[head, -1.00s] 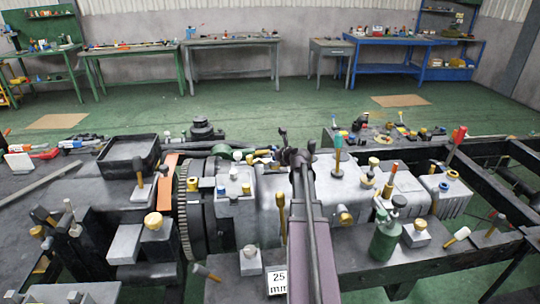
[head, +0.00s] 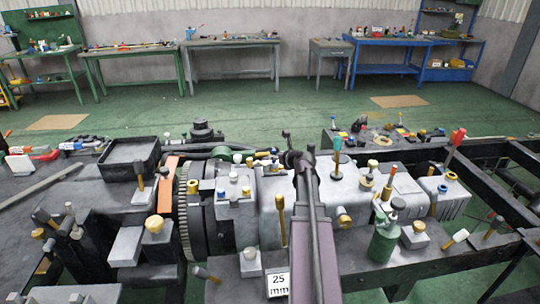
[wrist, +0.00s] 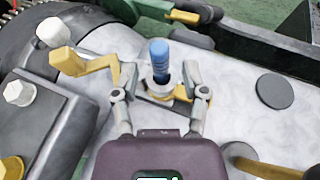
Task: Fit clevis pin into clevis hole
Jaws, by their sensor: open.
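A blue-topped pin (wrist: 160,52) stands between the two fingers of my gripper (wrist: 160,78) in the wrist view. Its lower part meets a pale metal collar (wrist: 157,88) on the grey casting. I cannot tell how deep the pin sits in it. My gripper is open, with one finger on each side of the pin. Clear contact with either finger does not show. In the head view my gripper (head: 299,158) is over the middle of the casting (head: 268,200), and the pin cannot be made out there.
A bent yellow lever (wrist: 85,66) and a white knob (wrist: 53,32) stand left of the pin. A dark disc (wrist: 275,91) lies to the right. A teal-handled tool (head: 337,150) and a green bottle (head: 385,240) stand right of my arm.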

